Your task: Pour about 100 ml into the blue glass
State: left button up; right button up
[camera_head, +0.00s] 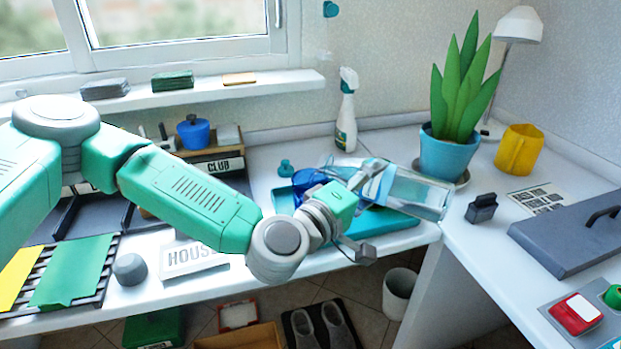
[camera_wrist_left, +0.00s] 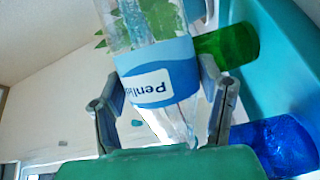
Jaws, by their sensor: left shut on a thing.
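My left gripper (camera_head: 366,208) is shut on a clear bottle (camera_head: 415,192) with a blue label. It holds the bottle tipped nearly flat, base to the right and narrow end to the left, above the teal tray (camera_head: 392,222). In the left wrist view the bottle (camera_wrist_left: 155,85) sits between the fingers. The blue glass (camera_head: 309,181) is on the tray near the bottle's narrow end, partly behind my wrist. It also shows at lower right in the left wrist view (camera_wrist_left: 285,146). I cannot tell whether liquid is flowing. My right gripper is out of view.
A green glass (camera_wrist_left: 228,44) is on the tray beside the bottle in the wrist view. A potted plant (camera_head: 449,152), spray bottle (camera_head: 346,112) and yellow mug (camera_head: 518,150) stand behind. A dark stapler-like object (camera_head: 481,209) and grey case (camera_head: 580,238) lie right.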

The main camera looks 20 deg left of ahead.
pick_arm(q)
jog(key=shift+r, duration=0.15)
dwell(0.3)
jog(key=f+m+p, duration=0.1)
jog(key=p, duration=0.1)
jog(key=d+f+m+p, duration=0.1)
jog(key=m, duration=0.1)
jog(key=shift+g+y+p, duration=0.4)
jog(key=shift+a+f+m, duration=0.1)
jog(key=shift+f+m, duration=0.1)
jog(key=shift+m, duration=0.1)
jog(key=shift+s+f, duration=0.1)
jog(key=shift+a+m+p, duration=0.1)
jog(key=shift+m+p, duration=0.2)
jog(key=shift+p, duration=0.35)
dwell(0.6)
